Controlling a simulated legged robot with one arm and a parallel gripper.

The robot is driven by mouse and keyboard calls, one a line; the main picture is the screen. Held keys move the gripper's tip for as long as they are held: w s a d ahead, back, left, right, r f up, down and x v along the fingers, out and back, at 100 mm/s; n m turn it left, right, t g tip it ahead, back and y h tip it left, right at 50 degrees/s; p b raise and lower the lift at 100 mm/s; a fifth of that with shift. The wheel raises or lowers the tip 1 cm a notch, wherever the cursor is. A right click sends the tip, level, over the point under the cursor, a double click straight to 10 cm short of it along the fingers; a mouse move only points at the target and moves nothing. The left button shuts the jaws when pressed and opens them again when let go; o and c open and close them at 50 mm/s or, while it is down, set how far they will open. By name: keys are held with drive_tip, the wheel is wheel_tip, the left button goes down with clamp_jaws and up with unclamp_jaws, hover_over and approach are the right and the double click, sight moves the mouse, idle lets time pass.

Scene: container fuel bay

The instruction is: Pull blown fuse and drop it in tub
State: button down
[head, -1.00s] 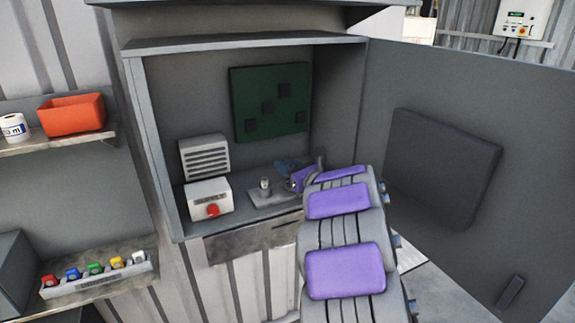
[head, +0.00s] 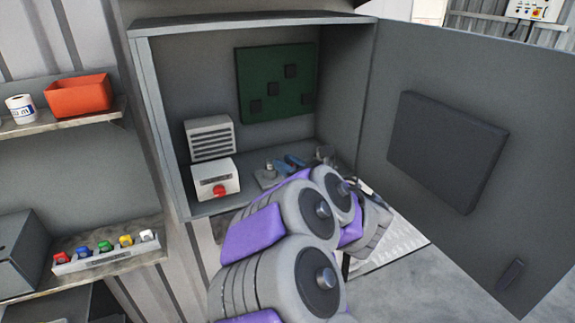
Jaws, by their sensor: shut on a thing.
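The orange-red tub (head: 80,94) stands on the upper shelf at the left. The open grey cabinet holds a small base with an upright metal post (head: 270,170) on its floor. My arm crosses in front of the cabinet's lower right. My gripper (head: 364,187) shows only in part, past the wrist near the cabinet's right edge, clear of the base. It is shut on a small pale piece, seemingly the fuse, largely hidden by my arm. The tub is far to the gripper's left.
A white box with a red knob (head: 215,180) sits on the cabinet floor. Blue-handled tools (head: 290,162) lie right of the base. The cabinet door (head: 450,150) stands open at right. A paper roll (head: 21,109) is beside the tub. A rack of coloured caps (head: 105,252) sits lower left.

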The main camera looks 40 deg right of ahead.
wheel_tip(320, 180, up, 5)
drive_tip(key=shift+r+p, duration=0.15)
drive_tip(key=shift+p, duration=0.65)
idle(0.4)
